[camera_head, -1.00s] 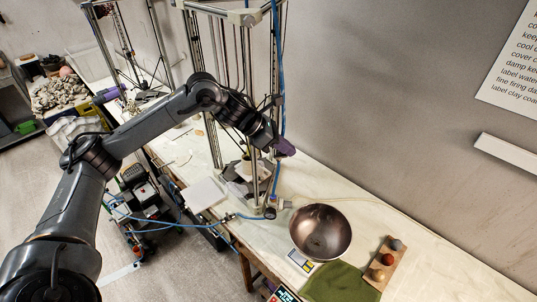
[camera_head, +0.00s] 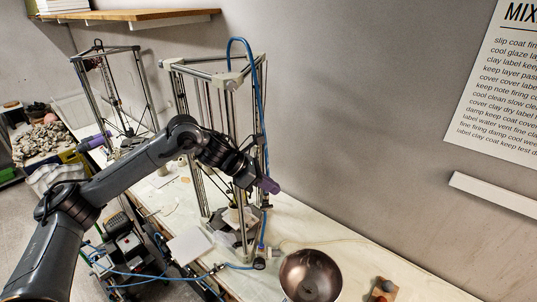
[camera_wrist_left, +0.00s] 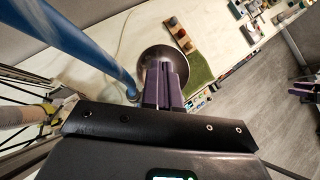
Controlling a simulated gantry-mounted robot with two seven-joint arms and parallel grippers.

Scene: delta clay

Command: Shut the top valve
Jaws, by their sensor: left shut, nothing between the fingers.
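A clay printer frame (camera_head: 207,74) stands on the bench with a blue hose (camera_head: 244,41) looping over its top and down its right post. A small dark fitting on that post (camera_head: 261,141), beside the hose, looks like the top valve; its handle position is too small to tell. My left gripper (camera_head: 270,185) has purple fingers, shut and empty, right of the post and below that fitting. The fingers (camera_wrist_left: 165,85) show together in the wrist view, with the hose (camera_wrist_left: 80,45) close on their left. A purple-tipped part (camera_wrist_left: 300,90) at the wrist view's right edge looks like my right gripper; its jaws are unclear.
A lower dark fitting (camera_head: 259,264) sits at the post's foot. A metal bowl (camera_head: 311,276) and a wooden board with balls (camera_head: 381,291) are on the bench. A second printer frame (camera_head: 110,85) stands behind. The wall is close on the right.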

